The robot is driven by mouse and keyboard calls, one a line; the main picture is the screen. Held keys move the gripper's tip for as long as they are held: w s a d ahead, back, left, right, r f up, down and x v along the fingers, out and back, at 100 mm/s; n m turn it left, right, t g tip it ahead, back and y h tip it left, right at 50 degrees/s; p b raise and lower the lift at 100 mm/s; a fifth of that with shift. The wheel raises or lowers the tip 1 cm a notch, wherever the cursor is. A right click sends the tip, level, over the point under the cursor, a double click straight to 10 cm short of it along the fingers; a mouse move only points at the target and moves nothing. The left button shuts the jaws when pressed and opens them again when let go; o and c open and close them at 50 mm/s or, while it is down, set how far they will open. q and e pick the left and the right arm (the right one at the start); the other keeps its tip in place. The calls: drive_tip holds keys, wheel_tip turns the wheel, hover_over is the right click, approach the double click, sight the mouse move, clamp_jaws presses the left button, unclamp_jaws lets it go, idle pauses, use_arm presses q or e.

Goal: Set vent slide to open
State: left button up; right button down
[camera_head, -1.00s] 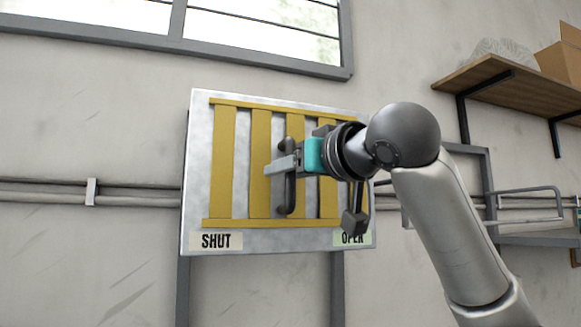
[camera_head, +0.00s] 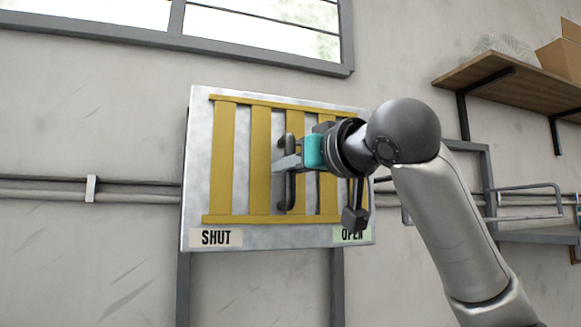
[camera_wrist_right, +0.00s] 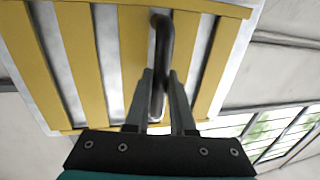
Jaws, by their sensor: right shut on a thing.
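The vent slide is a yellow slatted grille (camera_head: 225,165) on a pale metal panel (camera_head: 197,150) on the wall. A label reading SHUT (camera_head: 216,238) is at the panel's lower left, and a label reading OPEN (camera_head: 352,236), partly covered by my arm, is at the lower right. My right gripper (camera_head: 278,165) is shut on the handle. In the right wrist view the fingers (camera_wrist_right: 160,98) close on both sides of the handle (camera_wrist_right: 163,45). Pale gaps show between the slats. My left gripper is not in view.
A window (camera_head: 260,38) is above the panel. A wooden shelf (camera_head: 505,75) with a cardboard box (camera_head: 562,58) is at the upper right. A pipe (camera_head: 50,196) runs along the wall at the left. The wall left of the panel is otherwise clear.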

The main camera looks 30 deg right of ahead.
idle(0.8)
drive_tip(key=d, duration=0.3)
drive_tip(key=shift+s+d, duration=0.2)
drive_tip(key=shift+s, duration=0.2)
drive_tip(key=c, duration=1.1)
unclamp_jaws()
drive_tip(key=o, duration=0.3)
drive_tip(key=shift+d, duration=0.2)
drive_tip(key=shift+o, duration=0.2)
drive_tip(key=shift+a, duration=0.15)
